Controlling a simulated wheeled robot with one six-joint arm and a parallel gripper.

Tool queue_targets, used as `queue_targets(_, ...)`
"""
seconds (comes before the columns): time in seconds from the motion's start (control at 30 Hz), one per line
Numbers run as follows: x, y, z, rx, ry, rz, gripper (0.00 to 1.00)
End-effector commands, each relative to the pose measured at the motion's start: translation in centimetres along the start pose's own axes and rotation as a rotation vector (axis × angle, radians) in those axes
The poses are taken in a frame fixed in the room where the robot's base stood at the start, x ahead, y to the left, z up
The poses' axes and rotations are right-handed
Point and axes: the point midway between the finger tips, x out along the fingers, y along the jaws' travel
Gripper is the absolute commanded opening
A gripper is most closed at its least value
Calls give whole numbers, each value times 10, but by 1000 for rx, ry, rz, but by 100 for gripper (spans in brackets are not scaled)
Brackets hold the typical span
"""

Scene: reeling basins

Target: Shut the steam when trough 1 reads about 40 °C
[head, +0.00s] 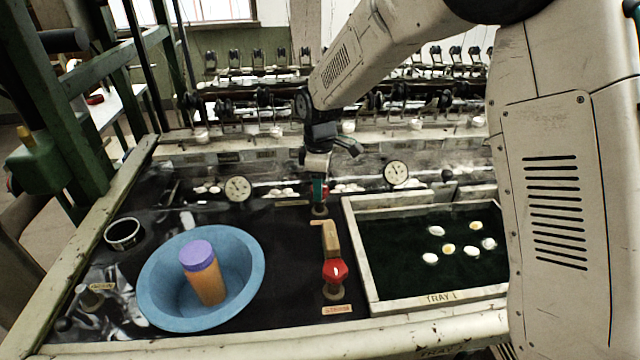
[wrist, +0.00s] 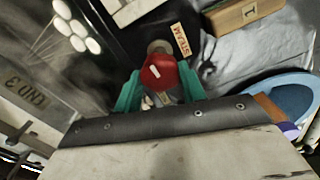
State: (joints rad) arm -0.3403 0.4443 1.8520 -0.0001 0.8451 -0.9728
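My gripper (head: 319,192) is low over the black bench top, just behind a tan block-like fitting. In the wrist view its two teal fingers (wrist: 160,78) lie on either side of a red valve knob (wrist: 160,71) with a white mark, and no clear gap shows; they appear shut on it. A "STEAM" label (wrist: 181,40) is beside the knob. A second red knob (head: 335,271) with a white mark stands nearer, with an orange label (head: 337,309) in front. Two round dials, left (head: 238,188) and right (head: 396,172), stand behind; their readings are too small to read.
A blue basin (head: 150,285) holding an orange container with a purple lid (head: 199,254) is at left. A tray (head: 355,250) with several pale cocoons is at right. A dark round cup (head: 123,234) stands at far left. Reeling machinery fills the back.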

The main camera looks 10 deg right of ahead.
Motion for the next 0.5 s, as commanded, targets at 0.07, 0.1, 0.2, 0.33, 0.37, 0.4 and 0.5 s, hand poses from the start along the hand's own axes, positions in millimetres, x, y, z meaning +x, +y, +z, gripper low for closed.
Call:
queue_targets(0.07, 0, 0, 0, 0, 0, 0, 17)
queue_targets(0.1, 0, 0, 0, 0, 0, 0, 17)
queue_targets(0.2, 0, 0, 0, 7, 0, 0, 18)
queue_targets(0.33, 0, 0, 0, 34, 0, 0, 18)
queue_targets(0.37, 0, 0, 0, 45, 0, 0, 18)
queue_targets(0.4, 0, 0, 0, 61, 0, 0, 18)
queue_targets(0.5, 0, 0, 0, 117, 0, 0, 18)
